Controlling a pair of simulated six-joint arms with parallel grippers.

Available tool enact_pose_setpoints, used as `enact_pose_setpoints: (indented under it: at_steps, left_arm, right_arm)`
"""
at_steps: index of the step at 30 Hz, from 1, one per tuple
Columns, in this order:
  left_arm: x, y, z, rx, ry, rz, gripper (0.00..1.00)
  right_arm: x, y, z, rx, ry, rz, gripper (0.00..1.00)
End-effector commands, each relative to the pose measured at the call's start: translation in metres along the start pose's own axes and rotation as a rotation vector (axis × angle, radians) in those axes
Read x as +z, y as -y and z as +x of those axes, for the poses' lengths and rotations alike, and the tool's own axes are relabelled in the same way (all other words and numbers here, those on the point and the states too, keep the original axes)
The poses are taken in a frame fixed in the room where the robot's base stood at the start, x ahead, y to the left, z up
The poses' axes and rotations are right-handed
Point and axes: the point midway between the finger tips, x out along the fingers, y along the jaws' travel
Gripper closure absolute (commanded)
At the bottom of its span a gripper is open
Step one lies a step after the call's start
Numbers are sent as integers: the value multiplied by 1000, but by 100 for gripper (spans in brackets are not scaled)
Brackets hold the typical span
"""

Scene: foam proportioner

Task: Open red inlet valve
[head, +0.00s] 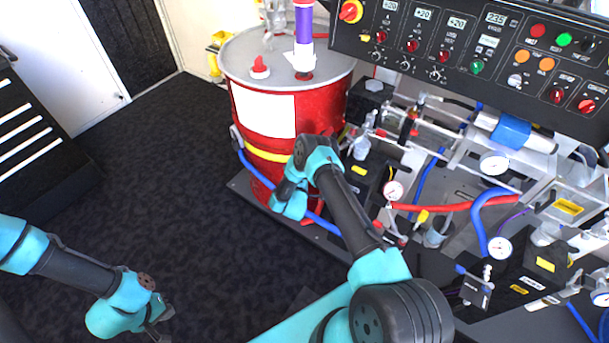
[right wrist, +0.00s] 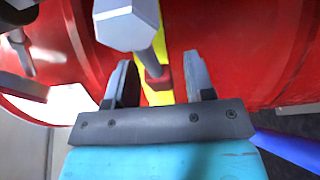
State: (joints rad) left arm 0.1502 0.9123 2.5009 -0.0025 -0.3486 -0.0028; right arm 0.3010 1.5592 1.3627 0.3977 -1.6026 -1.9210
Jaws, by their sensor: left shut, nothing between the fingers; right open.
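The red drum (head: 262,115), with a yellow band and a white label, stands at the centre back. In the right wrist view, a grey hexagonal-ended fitting (right wrist: 127,22) with a shaft and a small red part (right wrist: 158,80) sits in front of the drum's yellow band (right wrist: 158,98). I cannot tell for sure that this is the red inlet valve. My right gripper (right wrist: 160,65) is open, its fingers on either side of the red part with gaps showing. In the head view, my right arm hides this spot. My left gripper (head: 160,330) is shut and empty over the floor at the lower left.
A control panel (head: 470,45) with knobs and lights hangs at the upper right. Hoses, gauges (head: 393,190) and pipework crowd the area right of the drum. A blue hose (head: 325,224) runs along the drum's base. The dark floor (head: 150,180) at left is clear.

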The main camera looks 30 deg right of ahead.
Motion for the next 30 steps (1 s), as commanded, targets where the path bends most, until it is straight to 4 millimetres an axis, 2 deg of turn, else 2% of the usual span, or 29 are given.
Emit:
enact_pose_setpoints:
  at_steps: [9, 24, 30]
  left_arm:
    - [0, 0, 0, 0, 0, 0, 100]
    - [0, 0, 0, 0, 0, 0, 100]
    - [0, 0, 0, 0, 0, 0, 100]
  right_arm:
    - [0, 0, 2, 0, 0, 0, 52]
    - [0, 0, 2, 0, 0, 0, 100]
    - [0, 0, 2, -1, 0, 0, 100]
